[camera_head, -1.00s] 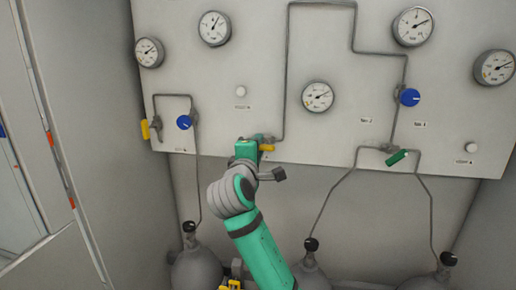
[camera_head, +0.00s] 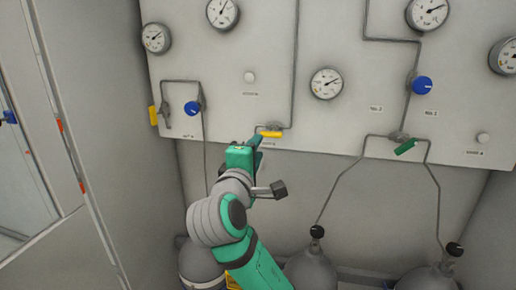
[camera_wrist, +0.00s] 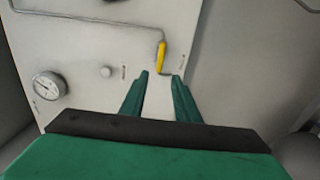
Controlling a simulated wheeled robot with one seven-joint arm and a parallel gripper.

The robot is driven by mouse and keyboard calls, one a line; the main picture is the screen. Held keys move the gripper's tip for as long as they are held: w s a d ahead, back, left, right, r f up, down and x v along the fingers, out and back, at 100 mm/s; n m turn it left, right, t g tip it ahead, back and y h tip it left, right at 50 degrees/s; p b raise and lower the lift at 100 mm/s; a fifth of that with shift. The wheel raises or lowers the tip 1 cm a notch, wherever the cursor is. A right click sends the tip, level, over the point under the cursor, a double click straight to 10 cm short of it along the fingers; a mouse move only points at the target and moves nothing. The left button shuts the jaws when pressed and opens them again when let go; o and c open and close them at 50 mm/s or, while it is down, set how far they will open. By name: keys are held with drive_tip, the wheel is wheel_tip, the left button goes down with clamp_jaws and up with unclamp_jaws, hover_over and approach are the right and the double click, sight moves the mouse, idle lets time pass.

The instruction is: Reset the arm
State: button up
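My gripper (camera_wrist: 160,85) shows in the wrist view with its two green fingers apart and nothing between them. A yellow valve handle (camera_wrist: 161,56) on the panel lies just beyond the fingertips, apart from them as far as I can see. In the head view my green and grey arm reaches up from the bottom, and my gripper (camera_head: 256,142) is near the panel's lower edge, just below the same yellow handle (camera_head: 271,134). The fingers are mostly hidden there behind the wrist.
The panel (camera_head: 300,120) carries several gauges, a blue knob (camera_head: 193,107) at left, another blue knob (camera_head: 422,86) at right, a yellow handle (camera_head: 153,116) and a green handle (camera_head: 405,147). Gas cylinders (camera_head: 311,270) stand below. A cabinet wall (camera_head: 110,130) closes the left side.

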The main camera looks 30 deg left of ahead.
drive_tip(key=shift+d, duration=0.15)
drive_tip(key=shift+a+f, duration=0.1)
drive_tip(key=shift+a, duration=0.1)
drive_tip(key=d+f+m+g, duration=0.1)
drive_tip(key=d+f+m, duration=0.2)
drive_tip(key=f, duration=0.7)
drive_tip(key=d+f+m, duration=0.2)
drive_tip(key=f+m, duration=0.1)
drive_tip(key=f, duration=0.8)
drive_tip(key=s+d+f+m, duration=0.3)
drive_tip(key=s+d+f, duration=0.1)
drive_tip(key=f, duration=0.4)
drive_tip(key=s+d+f+m, duration=0.3)
drive_tip(key=s+d+f, duration=0.15)
drive_tip(key=f, duration=0.35)
drive_tip(key=s+d+f+m+h, duration=0.2)
drive_tip(key=s+d+f+m, duration=0.1)
drive_tip(key=s+d+f, duration=0.4)
drive_tip(key=s+d+f+m+h, duration=0.25)
drive_tip(key=s+d+m, duration=0.2)
drive_tip(key=s, duration=0.45)
drive_tip(key=s+d+m, duration=0.1)
drive_tip(key=s+d, duration=0.2)
drive_tip(key=s, duration=0.4)
drive_tip(key=s+d+m+h, duration=0.1)
drive_tip(key=s+d, duration=0.3)
drive_tip(key=s, duration=0.4)
drive_tip(key=shift+d+f+g, duration=0.15)
drive_tip(key=shift+g, duration=0.25)
